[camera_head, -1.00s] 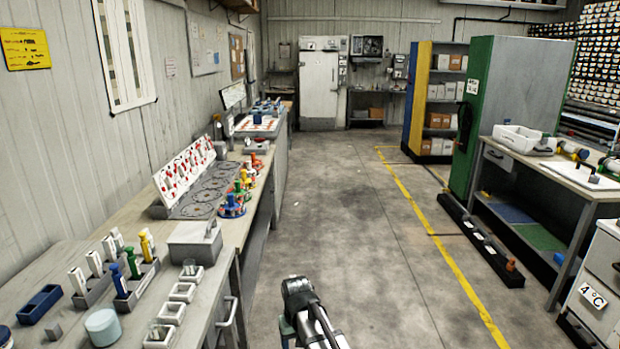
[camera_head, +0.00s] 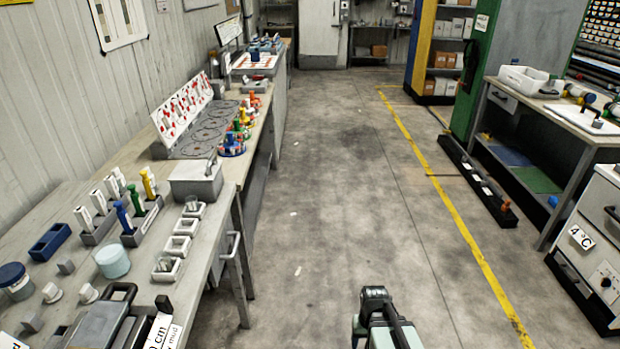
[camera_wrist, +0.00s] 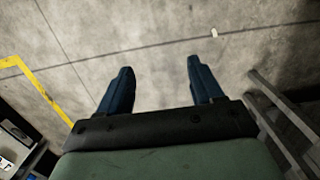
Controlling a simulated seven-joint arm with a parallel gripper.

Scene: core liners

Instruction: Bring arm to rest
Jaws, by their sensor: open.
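My arm shows at the bottom of the head view, over the open floor to the right of the left workbench (camera_head: 215,262). In the wrist view my gripper (camera_wrist: 160,82) has its two dark blue fingers spread well apart with nothing between them. It hangs over bare concrete floor (camera_wrist: 150,35) and touches nothing that I can see. The fingertips are not clearly visible in the head view.
The left bench holds racks of liners (camera_head: 135,215), a blue tray (camera_head: 50,242) and a lidded grey box (camera_head: 196,180). At right stand another bench (camera_head: 560,115) and a white 4 °C cabinet (camera_head: 590,240). A black floor rail (camera_head: 478,182) lies beyond the yellow line. The middle aisle is clear.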

